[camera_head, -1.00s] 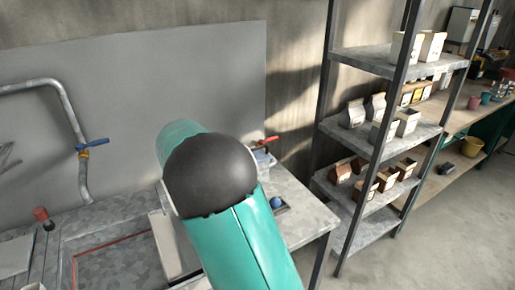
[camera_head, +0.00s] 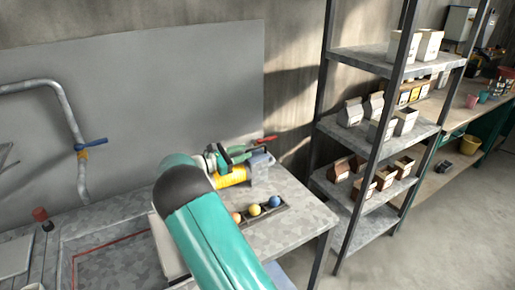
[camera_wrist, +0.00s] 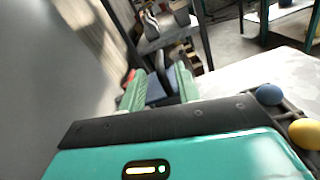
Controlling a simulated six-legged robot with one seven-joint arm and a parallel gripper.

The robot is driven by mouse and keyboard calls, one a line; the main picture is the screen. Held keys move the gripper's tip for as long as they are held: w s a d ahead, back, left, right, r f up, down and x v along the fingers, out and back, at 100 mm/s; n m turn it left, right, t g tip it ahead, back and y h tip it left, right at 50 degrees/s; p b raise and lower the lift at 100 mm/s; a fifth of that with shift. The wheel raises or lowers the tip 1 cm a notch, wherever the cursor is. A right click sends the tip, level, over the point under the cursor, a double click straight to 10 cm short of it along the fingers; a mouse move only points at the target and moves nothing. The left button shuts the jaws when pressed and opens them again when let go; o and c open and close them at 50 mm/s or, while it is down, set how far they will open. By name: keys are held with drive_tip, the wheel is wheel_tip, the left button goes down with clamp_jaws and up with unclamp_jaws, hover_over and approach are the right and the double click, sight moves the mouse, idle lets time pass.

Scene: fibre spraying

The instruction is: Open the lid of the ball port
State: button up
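A machine with a blue-grey block (camera_head: 262,160), a yellow cylinder (camera_head: 230,176) and a red handle (camera_head: 264,140) stands on the bench against the wall panel. It seems to hold the ball port, but I cannot make out the lid clearly. My gripper (camera_head: 238,155) is at this machine, just above the yellow cylinder. In the wrist view my gripper (camera_wrist: 160,78) has its two green fingers apart, with part of the blue-grey block (camera_wrist: 156,90) showing between and beyond them. I cannot tell whether they touch it.
A dark tray (camera_head: 244,219) with an orange ball (camera_head: 237,217), a yellow ball (camera_head: 254,210) and a blue ball (camera_head: 275,202) lies on the bench (camera_head: 300,215). A metal shelf (camera_head: 375,125) stands to the right. A bent pipe (camera_head: 68,105) is at left.

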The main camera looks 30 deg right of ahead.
sight(263, 145)
drive_tip(key=d, duration=0.6)
drive_tip(key=shift+s+d, duration=0.2)
drive_tip(key=shift+d, duration=0.2)
drive_tip(key=shift+c, duration=0.4)
clamp_jaws()
